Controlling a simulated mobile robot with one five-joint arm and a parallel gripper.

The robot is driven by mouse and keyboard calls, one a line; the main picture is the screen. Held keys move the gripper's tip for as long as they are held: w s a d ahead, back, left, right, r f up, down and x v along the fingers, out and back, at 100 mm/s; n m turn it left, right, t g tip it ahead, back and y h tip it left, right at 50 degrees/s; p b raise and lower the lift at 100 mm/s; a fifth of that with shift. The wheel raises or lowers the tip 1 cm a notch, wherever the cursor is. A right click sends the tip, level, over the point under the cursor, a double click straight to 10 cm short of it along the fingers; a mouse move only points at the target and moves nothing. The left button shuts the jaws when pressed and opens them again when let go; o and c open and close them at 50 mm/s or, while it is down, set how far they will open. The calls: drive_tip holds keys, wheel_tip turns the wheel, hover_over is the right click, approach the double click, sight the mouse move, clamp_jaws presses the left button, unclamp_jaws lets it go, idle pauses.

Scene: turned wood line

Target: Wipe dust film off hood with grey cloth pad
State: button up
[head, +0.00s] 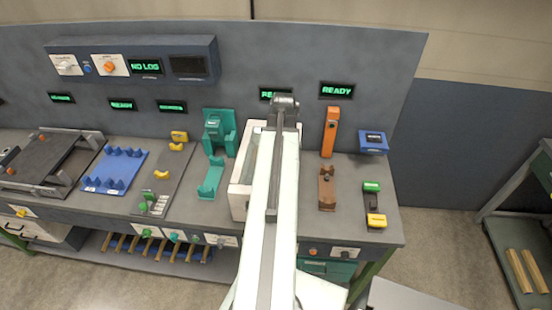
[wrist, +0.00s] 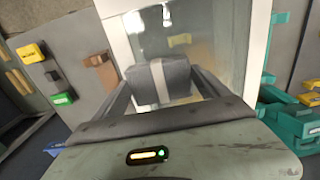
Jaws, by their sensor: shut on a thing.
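The hood is a white-framed box with a clear pane; in the head view its frame (head: 240,190) shows left of my arm, which hides much of it. In the wrist view the white frame (wrist: 118,38) surrounds the pane (wrist: 226,60), which has a hazy tan patch that looks like dust film (wrist: 200,50). My gripper (wrist: 165,85) is shut on the grey cloth pad (wrist: 178,74), which has a pale strap across it. The pad is over the pane; I cannot tell whether it touches. In the head view my gripper (head: 284,106) is at the hood's far end, and the pad is hidden.
A teal fixture (head: 218,130) stands close left of the hood. An orange post (head: 330,132), a brown block (head: 327,188) and a green and yellow fixture (head: 373,205) are to the right. The back panel (head: 230,75) rises behind my gripper.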

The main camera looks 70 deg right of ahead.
drive_tip(key=shift+s+d, duration=0.1)
drive_tip(key=shift+s, duration=0.25)
drive_tip(key=shift+w+d, duration=0.25)
drive_tip(key=shift+d, duration=0.55)
drive_tip(key=shift+w+d, duration=0.25)
drive_tip(key=shift+d, duration=0.55)
drive_tip(key=shift+w+a, duration=0.35)
drive_tip(key=shift+w, duration=0.4)
drive_tip(key=shift+w+a, duration=0.3)
drive_tip(key=shift+w, duration=0.45)
drive_tip(key=shift+w+a, duration=0.2)
drive_tip(key=shift+w, duration=0.6)
drive_tip(key=shift+w+a, duration=0.2)
drive_tip(key=shift+w, duration=0.6)
drive_tip(key=shift+w, duration=0.1)
